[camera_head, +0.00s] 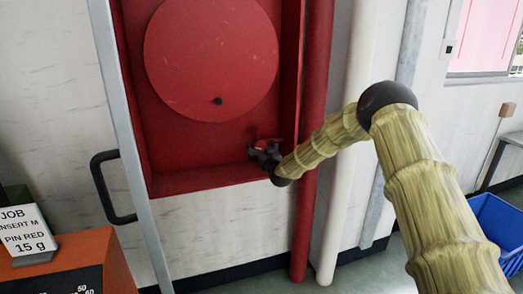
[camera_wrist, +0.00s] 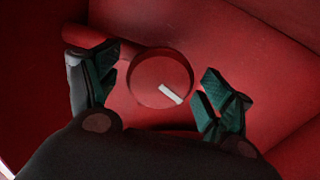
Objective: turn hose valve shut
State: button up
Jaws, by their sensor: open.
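The hose valve (camera_wrist: 148,74) is a round red knob with a pale bar mark, in the middle of the wrist view. The bar slants down to the right. My gripper (camera_wrist: 152,88) is open, with one dark green-padded finger on each side of the knob and visible gaps between. In the head view my gripper (camera_head: 266,150) is at the lower right corner inside the red hose cabinet (camera_head: 200,181). There it mostly hides the valve, with only a bit of red showing near the fingers.
A large red hose reel disc (camera_head: 210,60) fills the cabinet's upper part. The cabinet's open door edge with a black handle (camera_head: 108,188) is at left. Red (camera_head: 309,150) and white (camera_head: 350,130) pipes run down at right. A blue bin (camera_head: 497,225) stands farther right.

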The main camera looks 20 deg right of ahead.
jog(key=c, duration=1)
jog(key=shift+c, duration=0.2)
jog(key=m+b, duration=0.2)
jog(key=b, duration=0.1)
jog(key=shift+d+f+m, duration=0.1)
jog(key=shift+f+m, duration=0.05)
jog(key=shift+m, duration=0.25)
jog(key=m+b, duration=0.3)
jog(key=m, duration=0.1)
jog(key=shift+b, duration=0.4)
jog(key=m+b, duration=0.3)
jog(key=m, duration=0.1)
jog(key=shift+m+b, duration=0.9)
jog(key=shift+m, duration=0.3)
